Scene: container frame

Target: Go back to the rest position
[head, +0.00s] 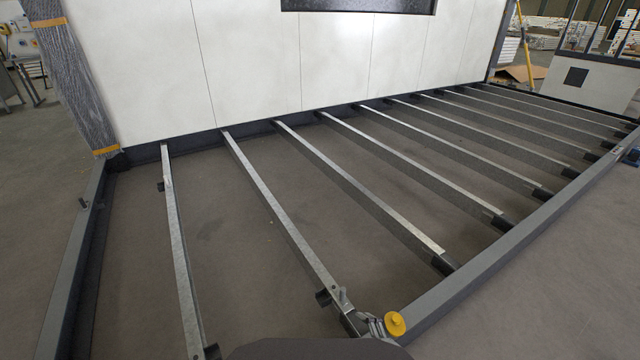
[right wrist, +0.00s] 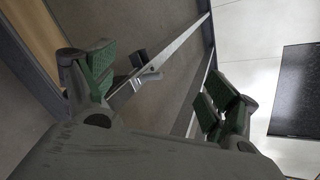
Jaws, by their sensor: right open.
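My right gripper (right wrist: 158,84) shows in the right wrist view. Its two fingers with green pads are spread wide apart, and nothing is held between them. A metal beam of the frame runs away behind the gap between the fingers. I cannot tell whether it touches a finger. In the head view a dark rounded shape covers the bottom middle edge, and the right gripper is hard to make out there. My left gripper is in neither view.
The container floor frame has several parallel metal beams (head: 340,180) and a grey front rail (head: 530,240). A pale wall (head: 330,60) stands behind it. A yellow round piece (head: 395,323) is near the front rail. Wrapped material (head: 75,80) stands at the left corner. Open floor (head: 570,290) lies at the right.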

